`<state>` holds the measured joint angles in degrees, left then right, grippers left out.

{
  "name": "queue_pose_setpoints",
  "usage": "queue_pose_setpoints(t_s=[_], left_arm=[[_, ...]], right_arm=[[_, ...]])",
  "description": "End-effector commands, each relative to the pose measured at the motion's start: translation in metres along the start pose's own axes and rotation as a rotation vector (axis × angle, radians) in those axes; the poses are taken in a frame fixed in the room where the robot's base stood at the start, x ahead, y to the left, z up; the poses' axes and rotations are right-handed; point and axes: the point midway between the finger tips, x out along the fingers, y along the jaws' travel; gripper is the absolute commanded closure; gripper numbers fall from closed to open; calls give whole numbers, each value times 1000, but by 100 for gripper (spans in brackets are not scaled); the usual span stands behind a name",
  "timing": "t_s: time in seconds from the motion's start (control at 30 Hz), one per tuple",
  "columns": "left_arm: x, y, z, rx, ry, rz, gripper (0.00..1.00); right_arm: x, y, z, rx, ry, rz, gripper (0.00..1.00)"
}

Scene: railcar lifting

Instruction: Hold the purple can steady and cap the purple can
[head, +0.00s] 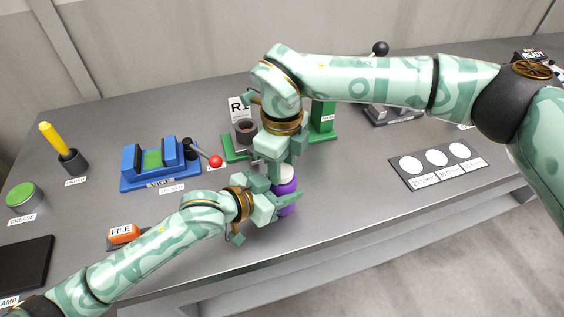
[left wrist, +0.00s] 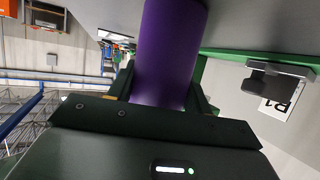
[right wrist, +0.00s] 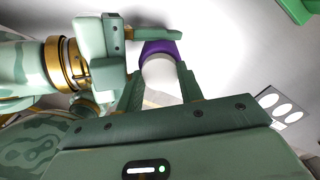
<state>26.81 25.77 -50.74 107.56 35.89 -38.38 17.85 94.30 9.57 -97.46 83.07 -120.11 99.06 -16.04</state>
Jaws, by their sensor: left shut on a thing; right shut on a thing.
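The purple can (head: 287,190) stands upright near the front middle of the bench. My left gripper (head: 274,203) is shut on it from the left; the can fills the space between the fingers in the left wrist view (left wrist: 168,60). A white cap (head: 285,174) is at the top of the can. My right gripper (head: 283,168) comes down from above and is shut on the cap. In the right wrist view the cap (right wrist: 160,78) is between the fingers, in line with the purple can (right wrist: 158,47). I cannot tell whether the cap is fully seated.
A blue vice (head: 160,165) with a red-knobbed handle stands to the left. A green stand (head: 322,122) with a grey cup (head: 245,130) is behind the grippers. A white-circled board (head: 437,165) lies at right. Bench right of the can is clear.

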Motion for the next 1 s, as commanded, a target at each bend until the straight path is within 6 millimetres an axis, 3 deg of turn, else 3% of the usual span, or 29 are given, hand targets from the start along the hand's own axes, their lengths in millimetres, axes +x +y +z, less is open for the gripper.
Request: queue_pose_setpoints(t_s=[0.4,0.6,0.73,0.77,0.83,1.0], left_arm=[[0,0,1,1,-2,0,100],[0,0,1,1,-2,1,100],[0,0,1,1,-2,1,100],[0,0,1,1,-2,1,100],[0,1,1,0,-3,1,100],[0,1,1,0,-2,1,100]], right_arm=[[1,-1,0,1390,0,1,88],[1,-1,0,1874,-1,0,88],[1,-1,0,1860,-2,0,88],[0,-1,0,1860,-2,0,60],[1,-1,0,1859,-2,-1,41],[1,-1,0,1857,-1,0,41]])
